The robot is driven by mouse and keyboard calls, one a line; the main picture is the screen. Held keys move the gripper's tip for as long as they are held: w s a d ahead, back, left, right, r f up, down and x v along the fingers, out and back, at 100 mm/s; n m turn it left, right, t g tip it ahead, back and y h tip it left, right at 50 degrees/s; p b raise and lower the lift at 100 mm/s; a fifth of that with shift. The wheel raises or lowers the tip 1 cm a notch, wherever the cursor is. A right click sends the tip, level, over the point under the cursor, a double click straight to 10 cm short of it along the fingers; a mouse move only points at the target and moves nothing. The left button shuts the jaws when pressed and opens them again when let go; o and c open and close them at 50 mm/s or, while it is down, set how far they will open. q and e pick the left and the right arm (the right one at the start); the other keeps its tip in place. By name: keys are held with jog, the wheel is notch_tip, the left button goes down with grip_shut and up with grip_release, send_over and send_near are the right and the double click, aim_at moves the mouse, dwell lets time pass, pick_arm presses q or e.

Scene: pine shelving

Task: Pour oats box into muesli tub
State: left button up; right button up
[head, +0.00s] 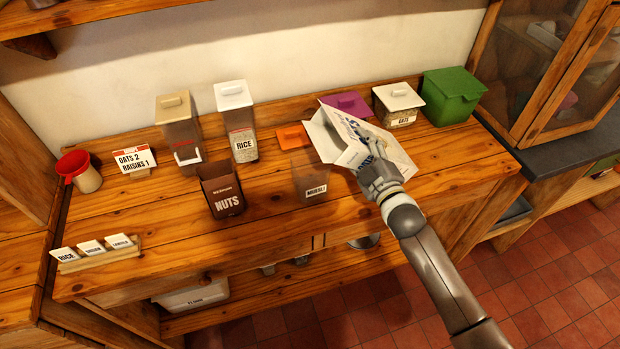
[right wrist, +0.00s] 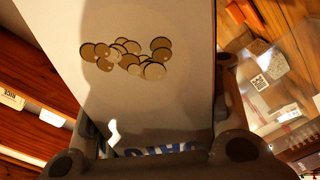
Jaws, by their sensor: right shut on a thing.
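The muesli tub (head: 311,186) is clear, labelled and open at the top, and stands near the front middle of the counter in the head view. My right gripper (head: 377,168) is shut on the white oats box (head: 350,140), to the right of the tub. The box is tilted, its open flapped end pointing left, above and close to the tub's rim. No falling oats can be made out. In the right wrist view the box (right wrist: 140,80) fills the middle, with printed oat flakes and part of its blue lettering. My left gripper is not in view.
A nuts box (head: 222,190) stands left of the tub. The counter's right front is clear.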

jog(key=shift+f+n+b, duration=0.55)
jog(key=shift+f+n, duration=0.1)
jog(key=shift+n, duration=0.05)
jog(key=shift+s+a+r+n, duration=0.1)
jog(key=shift+a+r+n, duration=0.15)
jog(key=shift+n, duration=0.45)
jog(key=shift+r+p, duration=0.1)
jog(key=shift+p, duration=0.2)
jog(key=shift+s+a+r+n+p, duration=0.1)
jog(key=shift+a+r+n+p, duration=0.1)
jog(key=shift+r+n+p, duration=0.35)
jog(key=shift+n, duration=0.25)
